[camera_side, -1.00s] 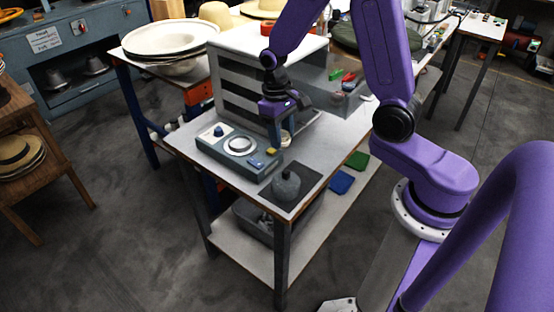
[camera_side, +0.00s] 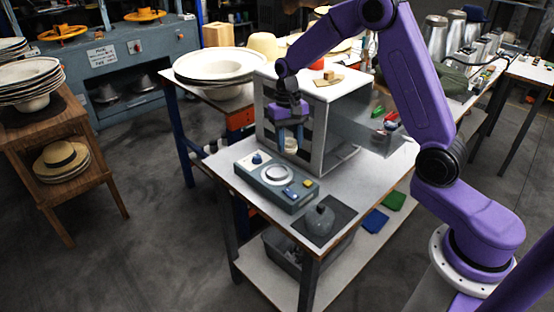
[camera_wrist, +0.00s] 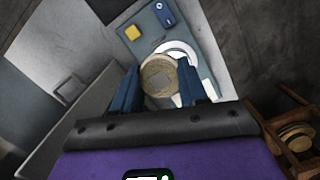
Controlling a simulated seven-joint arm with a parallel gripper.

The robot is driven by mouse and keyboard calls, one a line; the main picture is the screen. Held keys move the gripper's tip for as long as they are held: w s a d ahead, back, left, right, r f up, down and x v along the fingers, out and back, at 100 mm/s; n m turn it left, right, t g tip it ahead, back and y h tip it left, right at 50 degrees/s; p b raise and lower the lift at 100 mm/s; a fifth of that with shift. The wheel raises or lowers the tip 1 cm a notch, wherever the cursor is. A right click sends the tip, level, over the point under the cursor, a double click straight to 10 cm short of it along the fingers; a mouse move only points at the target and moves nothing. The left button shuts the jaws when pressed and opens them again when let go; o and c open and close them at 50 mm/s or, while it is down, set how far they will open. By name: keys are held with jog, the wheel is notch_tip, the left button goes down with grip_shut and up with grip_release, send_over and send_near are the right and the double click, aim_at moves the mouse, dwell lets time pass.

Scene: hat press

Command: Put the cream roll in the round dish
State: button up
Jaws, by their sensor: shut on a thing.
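The cream roll (camera_side: 291,144) is held between the fingers of my gripper (camera_side: 290,132), which points down above the table. In the wrist view the roll's round end (camera_wrist: 158,74) shows between the two blue fingers (camera_wrist: 165,90). The round dish (camera_side: 277,174) is a pale ring set on a grey-blue panel box, below and slightly left of the roll in the side view. In the wrist view the dish (camera_wrist: 190,52) is partly hidden behind the roll and the right finger. The roll is apart from the dish.
The panel box (camera_side: 262,186) carries a blue knob, a yellow button and a blue switch. A grey slatted cabinet (camera_side: 318,118) stands close behind my gripper, beside a clear bin (camera_side: 362,128). A dark grey knobbed weight (camera_side: 319,221) sits on a dark mat at the front corner.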

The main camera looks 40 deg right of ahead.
jog(key=w+f, duration=0.2)
jog(key=f, duration=0.1)
jog(key=w+f, duration=0.3)
jog(key=shift+f, duration=1.5)
jog(key=shift+s+f, duration=0.1)
jog(key=shift+f, duration=0.5)
jog(key=o, duration=1)
jog(key=shift+o, duration=0.2)
